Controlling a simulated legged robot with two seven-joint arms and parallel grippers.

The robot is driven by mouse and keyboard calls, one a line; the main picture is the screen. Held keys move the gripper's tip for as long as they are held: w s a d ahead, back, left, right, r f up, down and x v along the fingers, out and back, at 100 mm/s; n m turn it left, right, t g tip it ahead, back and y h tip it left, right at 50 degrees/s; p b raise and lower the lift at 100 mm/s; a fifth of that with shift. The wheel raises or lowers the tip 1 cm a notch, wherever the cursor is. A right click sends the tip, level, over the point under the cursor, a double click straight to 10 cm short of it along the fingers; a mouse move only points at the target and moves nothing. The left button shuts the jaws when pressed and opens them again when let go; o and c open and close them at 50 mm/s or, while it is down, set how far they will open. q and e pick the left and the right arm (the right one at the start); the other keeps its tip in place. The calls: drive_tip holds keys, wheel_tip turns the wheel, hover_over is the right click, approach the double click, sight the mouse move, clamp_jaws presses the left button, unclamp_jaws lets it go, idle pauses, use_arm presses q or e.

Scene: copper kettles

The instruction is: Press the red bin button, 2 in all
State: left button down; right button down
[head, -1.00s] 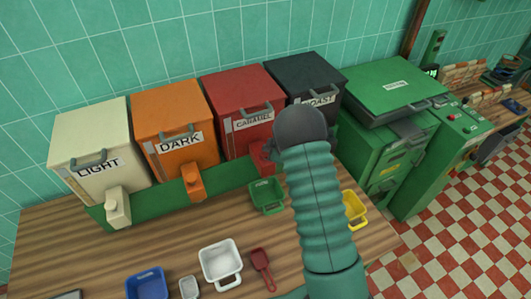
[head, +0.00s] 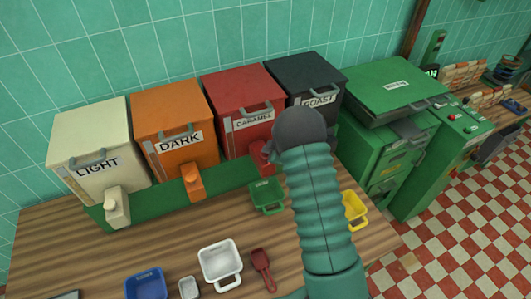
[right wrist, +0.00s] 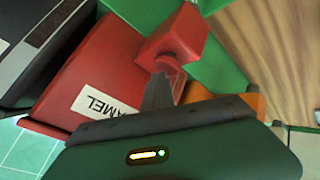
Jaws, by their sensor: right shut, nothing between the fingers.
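The red bin (head: 240,92), labelled CARAMEL, stands third from the left in the row of bins. Its red dispenser block (head: 260,156) projects from the front, partly hidden by my right wrist; the block also shows in the right wrist view (right wrist: 176,38), with a small rounded red button (right wrist: 167,66) on it. My right gripper (right wrist: 160,88) is shut and empty, its fingertips at this button. Whether they touch or press it I cannot tell. In the head view the fingers are hidden behind the dark wrist. My left gripper is not in view.
White LIGHT (head: 90,145), orange DARK (head: 175,120) and black (head: 305,78) bins flank the red one. A green cup (head: 266,195) sits below the red dispenser. A white cup (head: 220,264), red scoop (head: 262,268) and yellow cup (head: 354,210) are on the counter.

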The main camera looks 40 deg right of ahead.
sight(267, 155)
drive_tip(key=shift+f, duration=0.4)
drive_tip(key=shift+r, duration=0.15)
drive_tip(key=shift+r+p, duration=1.15)
drive_tip(key=shift+r, duration=0.1)
wheel_tip(267, 155, up, 5)
drive_tip(key=p, duration=0.4)
drive_tip(key=shift+p, duration=0.4)
idle(1.8)
